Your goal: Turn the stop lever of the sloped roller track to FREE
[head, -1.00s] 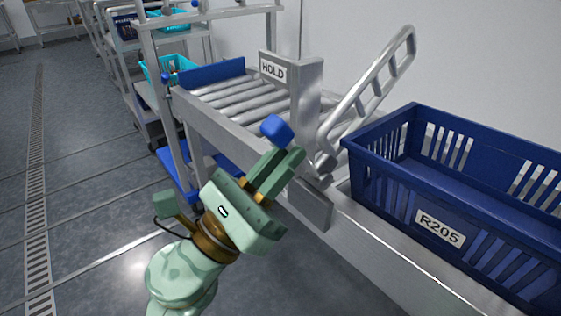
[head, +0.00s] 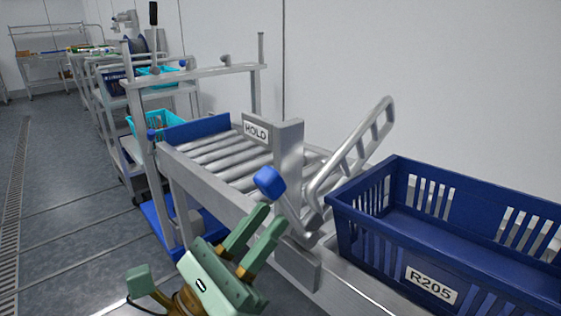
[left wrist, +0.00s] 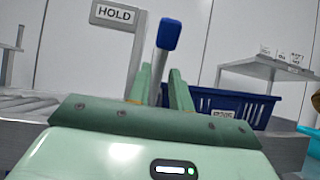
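The stop lever has a blue knob (head: 269,181) on a grey arm that slants from its pivot on the side rail up towards the left. Behind it stands a grey post with a HOLD sign (head: 256,130). The sloped roller track (head: 222,160) runs past the post. My left gripper (head: 272,215) is green and open, with its fingertips just below the knob. In the left wrist view the blue knob (left wrist: 169,33) rises beyond the fingers, with the arm showing in the gap between them. I cannot tell whether they touch. My right gripper is not in view.
A silver ladder-like frame (head: 352,150) slants up beside the post. A blue crate marked R205 (head: 380,235) sits at the right end of the track. Shelving with a turquoise basket (head: 146,124) stands at the left. The floor at the left is open.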

